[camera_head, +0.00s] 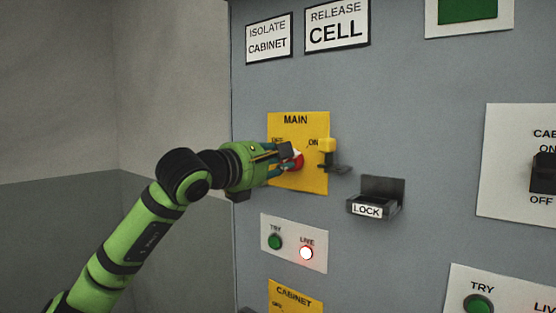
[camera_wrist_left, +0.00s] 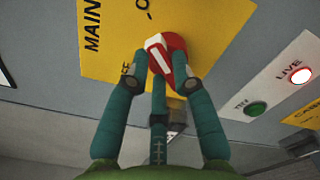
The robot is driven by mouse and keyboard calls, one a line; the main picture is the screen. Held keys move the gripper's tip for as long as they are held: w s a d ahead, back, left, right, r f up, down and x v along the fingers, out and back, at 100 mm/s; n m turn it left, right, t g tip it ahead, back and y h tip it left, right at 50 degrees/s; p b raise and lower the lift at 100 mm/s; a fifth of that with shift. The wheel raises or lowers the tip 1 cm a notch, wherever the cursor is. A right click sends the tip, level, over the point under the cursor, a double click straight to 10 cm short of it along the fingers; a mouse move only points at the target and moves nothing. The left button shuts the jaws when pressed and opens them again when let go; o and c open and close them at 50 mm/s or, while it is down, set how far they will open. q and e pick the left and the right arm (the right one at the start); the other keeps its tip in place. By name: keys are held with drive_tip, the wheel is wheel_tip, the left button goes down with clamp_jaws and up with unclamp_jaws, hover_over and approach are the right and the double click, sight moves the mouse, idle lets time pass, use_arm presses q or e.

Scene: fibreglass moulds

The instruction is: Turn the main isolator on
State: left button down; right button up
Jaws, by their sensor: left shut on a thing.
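The main isolator is a red rotary knob (camera_head: 297,160) with a white pointer bar, on a yellow plate (camera_head: 312,182) marked MAIN, OFF and ON. My left gripper (camera_head: 288,156) reaches in from the left and is shut on the knob, hiding part of it. In the left wrist view the fingers of my left gripper (camera_wrist_left: 163,75) sit on either side of the red knob (camera_wrist_left: 174,50). In the head view the white pointer tip leans up and right, roughly toward the ON label. My right gripper is not in view.
A black LOCK holder (camera_head: 374,202) projects further right. Below, a TRY/LIVE panel (camera_head: 288,258) has a green button and a lit LIVE lamp (camera_head: 306,253). Another switch (camera_head: 543,173) is at far right.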

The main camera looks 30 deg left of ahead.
use_arm(q)
drive_tip(key=shift+r+m, duration=0.1)
drive_tip(key=shift+m, duration=0.3)
drive_tip(key=c, duration=1)
unclamp_jaws()
drive_tip(key=shift+c, duration=0.2)
drive_tip(key=s, duration=1.2)
drive_tip(key=shift+a, duration=0.4)
